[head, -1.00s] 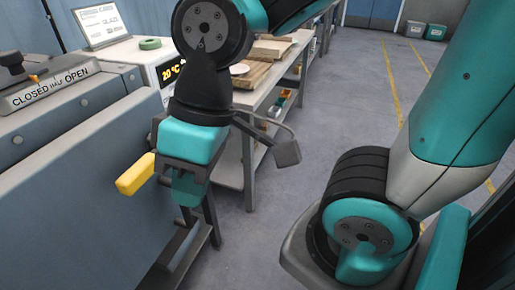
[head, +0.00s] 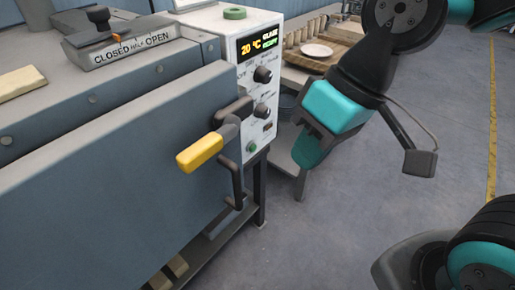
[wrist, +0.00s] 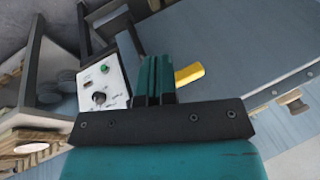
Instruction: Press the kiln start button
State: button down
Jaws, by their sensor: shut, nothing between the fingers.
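The kiln's white control panel (head: 252,75) faces right, with a display (head: 260,44) reading 20 °C. A green button (head: 251,147) sits low on the panel, below two dark knobs. The green button (wrist: 104,68) also shows in the wrist view, left of the fingers. My gripper (head: 308,152) is shut and empty, right of the panel and apart from it, with its fingers pointing down. In the wrist view, my shut gripper (wrist: 155,75) lies between the panel and the yellow handle.
The yellow kiln handle (head: 200,152) sticks out from the blue-grey kiln front (head: 110,150), left of the panel. A lever (head: 100,20) on top has a CLOSED/HALF/OPEN label. A workbench with a pale plate (head: 316,51) stands behind.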

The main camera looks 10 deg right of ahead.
jog(key=w+a+f+m+t+y, duration=0.1)
jog(key=w+f+m, duration=0.3)
jog(key=w, duration=0.2)
jog(key=w+f+m+t, duration=0.1)
jog(key=w+f+m, duration=0.25)
jog(key=w, duration=0.25)
jog(key=m+t, duration=0.4)
jog(key=m, duration=0.7)
send_near(253, 148)
jog(key=s+r, duration=0.1)
jog(key=s, duration=0.5)
jog(key=d+f+m+t+h, duration=0.1)
jog(key=d+f+m, duration=0.1)
jog(key=f+m, duration=0.1)
jog(key=w+d+f+m+h, duration=0.1)
jog(key=d+f+m, duration=0.1)
jog(key=f, duration=0.4)
jog(key=shift+d+m+t, duration=0.15)
jog(key=shift+m+t, duration=0.25)
jog(key=shift+m, duration=0.15)
jog(key=shift+w, duration=0.15)
jog(key=w+a, duration=0.5)
jog(key=w, duration=0.2)
jog(key=shift+w+a, duration=0.15)
jog(key=shift+a, duration=0.1)
